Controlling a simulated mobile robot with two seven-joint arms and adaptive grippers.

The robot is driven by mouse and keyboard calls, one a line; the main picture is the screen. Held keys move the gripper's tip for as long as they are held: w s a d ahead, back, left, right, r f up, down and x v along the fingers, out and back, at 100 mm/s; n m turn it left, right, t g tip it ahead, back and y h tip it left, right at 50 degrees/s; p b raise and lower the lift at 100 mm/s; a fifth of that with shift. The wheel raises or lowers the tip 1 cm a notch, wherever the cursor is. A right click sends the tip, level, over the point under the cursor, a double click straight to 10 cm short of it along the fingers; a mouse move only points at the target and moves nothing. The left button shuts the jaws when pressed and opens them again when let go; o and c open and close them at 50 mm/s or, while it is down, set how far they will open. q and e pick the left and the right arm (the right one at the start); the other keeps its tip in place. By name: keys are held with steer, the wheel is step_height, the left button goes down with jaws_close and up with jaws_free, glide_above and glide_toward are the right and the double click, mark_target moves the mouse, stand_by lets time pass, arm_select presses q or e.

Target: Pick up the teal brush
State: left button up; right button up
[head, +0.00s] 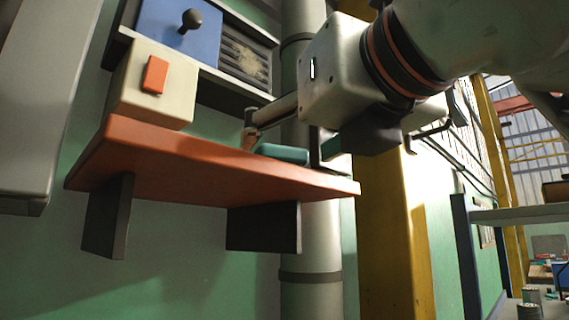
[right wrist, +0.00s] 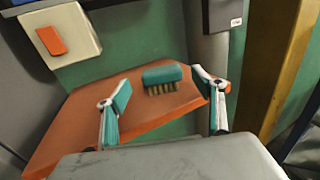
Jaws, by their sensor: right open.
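The teal brush (head: 282,153) lies on the orange shelf (head: 170,160), toward its right end. In the right wrist view the brush (right wrist: 165,74) shows a teal back on top and tan bristles beneath. My right gripper (head: 290,139) comes in from the right, close to the brush. In the right wrist view its two teal-padded fingers (right wrist: 160,88) are spread apart and empty, with the brush seen in the gap between them and beyond. I cannot tell whether a finger touches it. My left gripper is not in view.
A cream box with an orange switch (head: 155,75) stands at the shelf's left back. A blue panel with a black knob (head: 190,20) is above it. A grey pipe (head: 312,240) runs behind the shelf, and a yellow column (head: 385,235) stands to the right.

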mark_target(281, 149)
steer(key=x, duration=0.2)
steer(key=p+x, duration=0.1)
steer(key=x, duration=0.1)
steer(key=shift+w+r+p, duration=0.2)
steer(key=shift+r+p, duration=0.1)
steer(key=shift+r, duration=0.1)
steer(key=shift+w+a, duration=0.1)
steer(key=shift+w, duration=0.25)
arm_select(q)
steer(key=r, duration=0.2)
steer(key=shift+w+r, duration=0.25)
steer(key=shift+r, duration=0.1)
arm_select(e)
steer(key=shift+s, duration=0.1)
steer(key=c, duration=1.2)
steer(key=shift+c, duration=0.6)
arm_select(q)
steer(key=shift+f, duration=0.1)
